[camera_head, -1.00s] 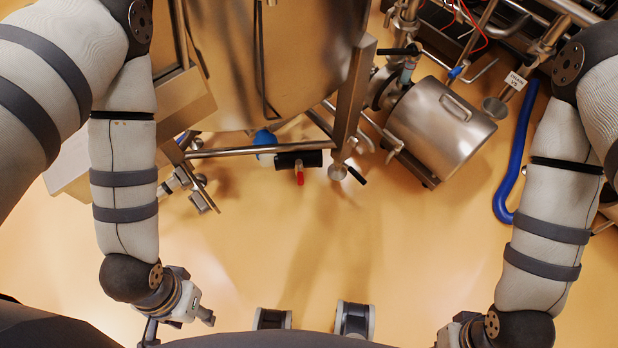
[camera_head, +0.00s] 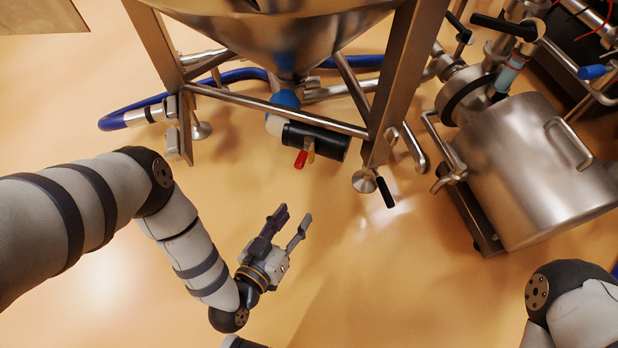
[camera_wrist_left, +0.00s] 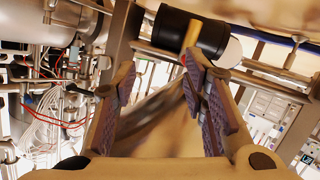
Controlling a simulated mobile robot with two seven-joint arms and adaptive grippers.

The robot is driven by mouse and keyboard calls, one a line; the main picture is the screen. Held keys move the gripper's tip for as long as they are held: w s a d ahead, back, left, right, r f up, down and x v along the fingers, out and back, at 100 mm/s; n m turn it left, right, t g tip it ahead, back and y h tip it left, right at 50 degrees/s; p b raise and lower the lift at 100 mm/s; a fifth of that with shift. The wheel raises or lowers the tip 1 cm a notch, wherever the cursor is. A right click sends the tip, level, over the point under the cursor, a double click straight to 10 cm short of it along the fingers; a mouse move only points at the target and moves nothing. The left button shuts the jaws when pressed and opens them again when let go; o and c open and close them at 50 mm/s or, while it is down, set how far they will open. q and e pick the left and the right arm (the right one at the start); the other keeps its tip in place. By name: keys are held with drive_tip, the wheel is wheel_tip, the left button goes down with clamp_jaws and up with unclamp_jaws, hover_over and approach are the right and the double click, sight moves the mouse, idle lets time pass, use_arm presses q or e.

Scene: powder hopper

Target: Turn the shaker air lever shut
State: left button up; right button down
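A black cylinder (camera_head: 316,140) sits under the hopper cone (camera_head: 290,35), beside a blue part (camera_head: 286,98). A short red lever (camera_head: 301,159) and an amber one (camera_head: 311,154) hang from it; I cannot tell which is the shaker air lever. In the left wrist view the cylinder (camera_wrist_left: 178,32) is ahead, with a yellowish lever (camera_wrist_left: 190,37) near the right finger's tip. My left gripper (camera_head: 295,213) is open and empty, below the levers and apart from them, fingers pointing up toward them. My right gripper is out of view.
The hopper frame's crossbar (camera_head: 270,110) and slanted leg (camera_head: 400,85) stand close around the cylinder. A blue hose (camera_head: 112,121) lies left. The floor in front is clear.

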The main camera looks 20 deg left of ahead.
sight(298, 167)
use_arm(q)
drive_tip(key=w+a+t+b, duration=0.1)
drive_tip(key=w+b, duration=0.1)
drive_tip(key=w, duration=0.3)
drive_tip(key=w+a+f+t+y+b, duration=0.1)
drive_tip(key=w+b, duration=0.1)
drive_tip(key=w, duration=0.3)
drive_tip(key=w+a+f+t+y+b, duration=0.1)
drive_tip(key=w+a+b, duration=0.1)
drive_tip(key=w, duration=0.3)
drive_tip(key=shift+w+n+b, duration=0.25)
drive_tip(key=shift+n+b, duration=0.05)
drive_tip(key=shift+b, duration=0.1)
drive_tip(key=shift+w+r, duration=0.1)
drive_tip(key=shift+w, duration=0.45)
clamp_jaws()
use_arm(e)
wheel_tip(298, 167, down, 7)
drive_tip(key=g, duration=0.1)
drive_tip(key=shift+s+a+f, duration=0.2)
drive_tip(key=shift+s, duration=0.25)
